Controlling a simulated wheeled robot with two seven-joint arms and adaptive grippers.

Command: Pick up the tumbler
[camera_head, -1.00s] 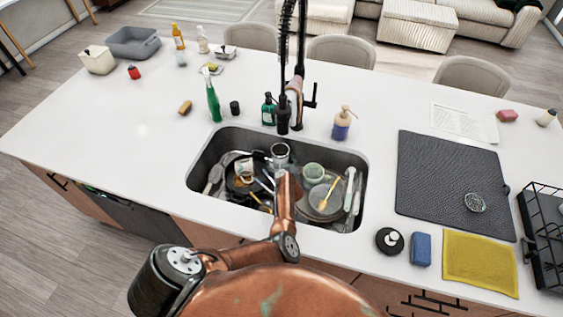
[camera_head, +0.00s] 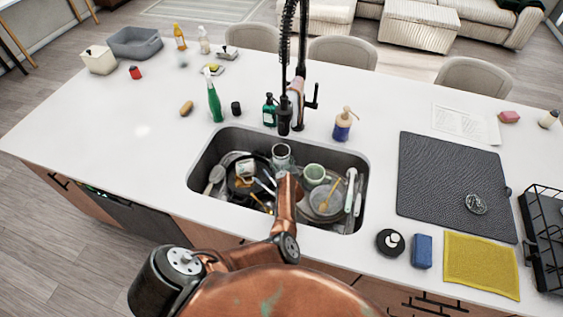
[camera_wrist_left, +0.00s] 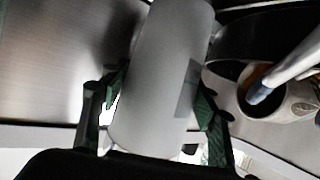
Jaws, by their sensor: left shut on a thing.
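The tumbler (camera_head: 281,150) is a grey cylinder with a dark open top, upright in the far middle of the sink (camera_head: 225,138) in the head view. In the left wrist view the tumbler (camera_wrist_left: 163,75) fills the middle, its plain pale grey side between my fingers. My left gripper (camera_wrist_left: 155,98) is shut on it, with a green-padded finger on each side. In the head view my copper arm reaches over the near sink edge and mostly hides the gripper. I cannot tell whether the tumbler touches the sink floor. My right gripper is not in view.
Around the tumbler lie a green cup (camera_head: 314,172), a pale mug (camera_head: 246,168), a dark pan, plates and utensils.

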